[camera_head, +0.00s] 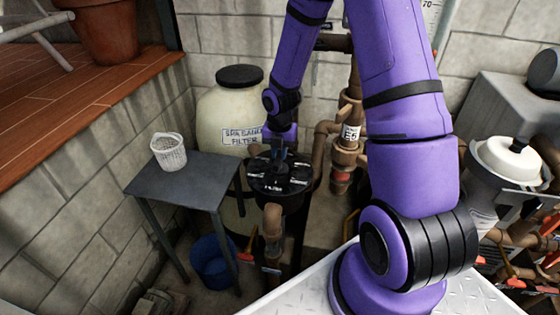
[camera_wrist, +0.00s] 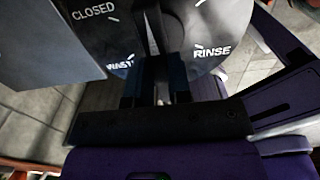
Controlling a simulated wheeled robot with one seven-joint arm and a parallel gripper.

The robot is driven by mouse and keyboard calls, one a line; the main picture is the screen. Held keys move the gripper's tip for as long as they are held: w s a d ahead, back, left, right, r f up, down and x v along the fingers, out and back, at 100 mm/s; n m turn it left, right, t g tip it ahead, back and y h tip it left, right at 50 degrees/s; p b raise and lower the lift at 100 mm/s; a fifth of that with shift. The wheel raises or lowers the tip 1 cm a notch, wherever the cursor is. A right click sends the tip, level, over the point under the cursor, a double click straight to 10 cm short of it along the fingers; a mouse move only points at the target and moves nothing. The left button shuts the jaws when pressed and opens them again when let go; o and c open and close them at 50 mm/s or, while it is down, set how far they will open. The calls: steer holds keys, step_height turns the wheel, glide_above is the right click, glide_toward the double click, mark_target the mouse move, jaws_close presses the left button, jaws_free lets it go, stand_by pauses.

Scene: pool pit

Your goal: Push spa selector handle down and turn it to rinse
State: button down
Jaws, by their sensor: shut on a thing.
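The spa selector valve is a round black head with white labels (camera_head: 281,182), in the middle of the head view beside the sand filter tank. My gripper (camera_head: 279,157) points down onto its top. In the wrist view my gripper (camera_wrist: 155,80) is shut on the dark selector handle (camera_wrist: 151,30), which runs between the fingers. The handle lies between a partly hidden label, seemingly WASTE, at left and RINSE (camera_wrist: 211,51) at right. CLOSED is further left. The handle's far end and its height cannot be made out.
A grey table (camera_head: 188,190) with a white basket (camera_head: 169,151) stands left of the valve, close to it. The cream spa sand filter tank (camera_head: 222,110) is behind. Brown pipes (camera_head: 347,150) rise at right. A blue bucket (camera_head: 212,258) is on the floor below.

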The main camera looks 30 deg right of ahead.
steer(key=shift+f, duration=0.5)
stand_by(0.3)
steer(key=m, duration=1.2)
steer(key=c, duration=0.9)
jaws_free()
steer(key=shift+r, duration=3.55)
